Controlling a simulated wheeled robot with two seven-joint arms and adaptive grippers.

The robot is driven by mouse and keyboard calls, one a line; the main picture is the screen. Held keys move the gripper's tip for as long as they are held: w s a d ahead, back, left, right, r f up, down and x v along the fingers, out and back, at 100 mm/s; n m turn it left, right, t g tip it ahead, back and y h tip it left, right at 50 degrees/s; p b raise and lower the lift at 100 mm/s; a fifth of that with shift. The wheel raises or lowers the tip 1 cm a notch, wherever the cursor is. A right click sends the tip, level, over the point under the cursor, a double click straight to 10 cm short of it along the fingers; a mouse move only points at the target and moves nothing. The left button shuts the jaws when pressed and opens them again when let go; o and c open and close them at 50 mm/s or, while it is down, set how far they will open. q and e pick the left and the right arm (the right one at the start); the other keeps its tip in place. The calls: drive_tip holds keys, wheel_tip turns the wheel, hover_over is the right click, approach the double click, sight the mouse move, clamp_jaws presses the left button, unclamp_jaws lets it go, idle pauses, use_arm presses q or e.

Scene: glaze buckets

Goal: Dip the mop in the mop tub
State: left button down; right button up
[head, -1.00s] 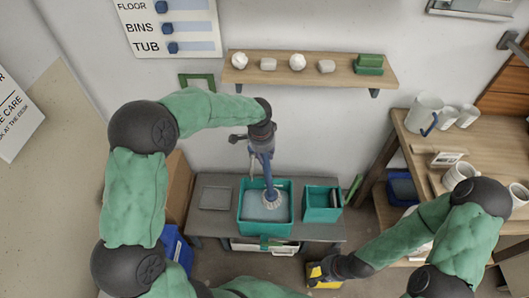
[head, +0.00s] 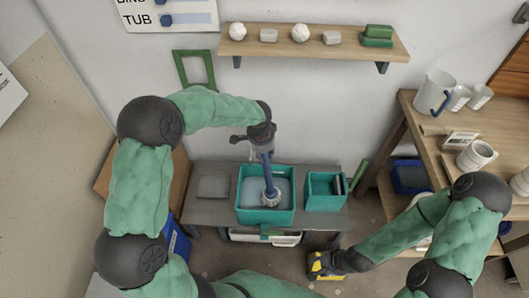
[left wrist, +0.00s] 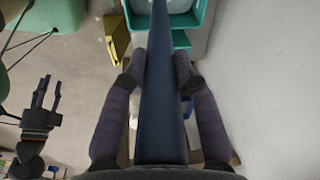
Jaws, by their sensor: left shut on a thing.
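My left gripper (head: 262,138) is shut on the blue handle of the mop (head: 267,175), which also runs between the fingers in the left wrist view (left wrist: 160,95). The handle is near upright, and the pale mop head (head: 270,198) is inside the teal mop tub (head: 240,207), at the grey-blue water. How deep it sits I cannot tell. The tub's edge also shows at the top of the left wrist view (left wrist: 200,12). My right gripper (head: 335,264) is low at the right; the left wrist view (left wrist: 45,95) shows its fingers apart and empty.
The tub stands on a low grey bench (head: 212,212) beside a smaller teal bin (head: 325,204). A yellow object (head: 316,268) is on the floor by my right gripper. A wall shelf (head: 310,46) is behind; a wooden table (head: 430,130) with mugs stands right.

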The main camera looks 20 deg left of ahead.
use_arm(q)
wheel_tip(320, 180, down, 6)
drive_tip(key=b, duration=0.4)
drive_tip(key=shift+r, duration=0.1)
wheel_tip(320, 180, up, 4)
drive_tip(key=p, duration=0.3)
drive_tip(key=shift+f+b, duration=1.05)
drive_tip(key=shift+f, duration=0.75)
use_arm(e)
drive_tip(key=shift+f, duration=1.85)
